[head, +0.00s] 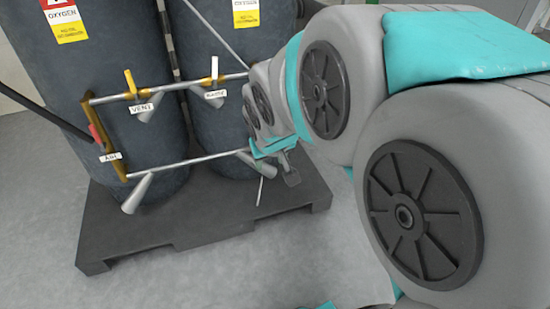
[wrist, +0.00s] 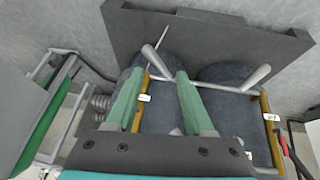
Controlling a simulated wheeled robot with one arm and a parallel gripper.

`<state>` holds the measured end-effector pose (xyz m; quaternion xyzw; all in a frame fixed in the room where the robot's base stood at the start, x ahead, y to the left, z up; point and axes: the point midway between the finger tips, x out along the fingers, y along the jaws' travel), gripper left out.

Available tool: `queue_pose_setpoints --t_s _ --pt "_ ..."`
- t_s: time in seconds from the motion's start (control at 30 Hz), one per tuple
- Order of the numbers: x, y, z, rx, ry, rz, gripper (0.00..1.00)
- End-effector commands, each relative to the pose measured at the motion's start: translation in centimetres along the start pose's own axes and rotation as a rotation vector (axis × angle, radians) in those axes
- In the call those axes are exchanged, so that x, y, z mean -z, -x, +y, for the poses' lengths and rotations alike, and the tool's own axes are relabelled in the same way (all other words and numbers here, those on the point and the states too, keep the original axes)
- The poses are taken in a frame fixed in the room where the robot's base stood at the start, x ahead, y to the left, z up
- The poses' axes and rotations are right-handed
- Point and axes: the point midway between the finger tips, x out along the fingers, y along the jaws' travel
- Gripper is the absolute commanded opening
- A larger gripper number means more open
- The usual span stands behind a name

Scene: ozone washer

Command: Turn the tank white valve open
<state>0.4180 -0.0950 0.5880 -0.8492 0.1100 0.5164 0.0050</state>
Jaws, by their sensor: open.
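The white valve handle (head: 214,68) stands upright on the upper pipe in the head view, above a small white label (head: 215,94). I cannot make out the handle in the wrist view. My gripper (head: 286,168) is to the right of and below the valve in the head view, near the right end of the lower pipe. In the wrist view my gripper (wrist: 160,75) has its two green fingers spread, with nothing held between them. The dark tank (head: 215,45) behind the valve is partly covered by my arm.
A yellow handle (head: 130,82) labelled VENT and a red handle (head: 97,134) share the pipe frame. Metal cones (head: 137,194) angle off the pipes. Another dark tank (head: 75,70) stands at left. Both tanks stand on a dark pallet (head: 120,232). The grey floor (head: 200,285) in front is clear.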

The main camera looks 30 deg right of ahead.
Motion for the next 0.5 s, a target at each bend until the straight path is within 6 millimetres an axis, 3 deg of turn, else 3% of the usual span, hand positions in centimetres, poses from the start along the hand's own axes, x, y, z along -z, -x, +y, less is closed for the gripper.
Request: queue_pose_setpoints --t_s 0.4,0.5 --pt "-0.81 0.25 -0.21 0.003 0.005 -0.024 0.53" --pt "-0.8 0.25 -0.21 0.003 0.005 -0.024 0.41"
